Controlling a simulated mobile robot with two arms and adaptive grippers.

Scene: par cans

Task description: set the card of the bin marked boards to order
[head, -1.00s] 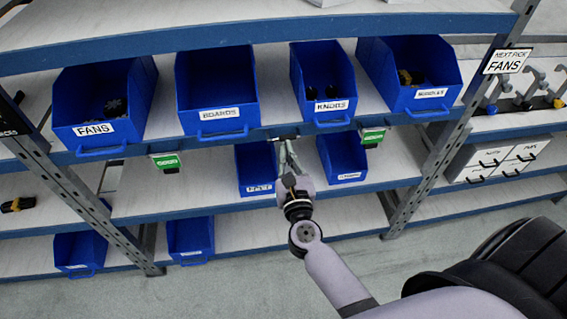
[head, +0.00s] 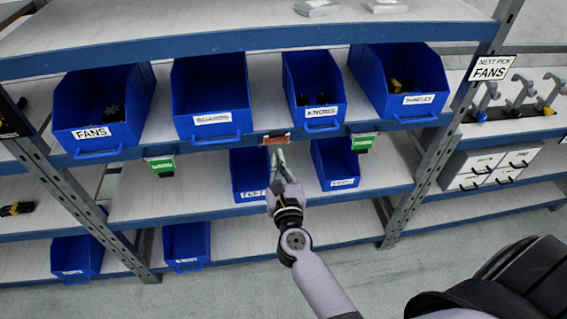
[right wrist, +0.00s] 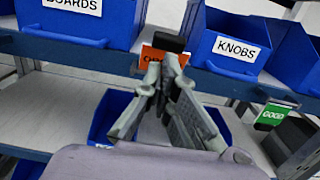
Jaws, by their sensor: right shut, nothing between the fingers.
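The blue bin marked BOARDS (head: 212,118) stands on the upper shelf and looks empty; its label also shows in the right wrist view (right wrist: 72,5). An orange card (head: 276,140) hangs at the shelf edge, right of that bin. In the right wrist view the orange card (right wrist: 149,58) is partly covered by my fingers and a black piece above it; only the start of its word shows, apparently "OR". My right gripper (head: 277,153) is shut and empty, its fingertips (right wrist: 170,68) just in front of the card. Contact is unclear. My left gripper is not in view.
Green cards hang right of FANS (head: 161,166) and right of KNOBS (head: 363,143). The KNOBS bin (head: 314,112) is right of the orange card. Blue bins on the shelf below (head: 336,165) lie close behind my right arm. A sign (head: 492,68) reads NEXT PICK FANS.

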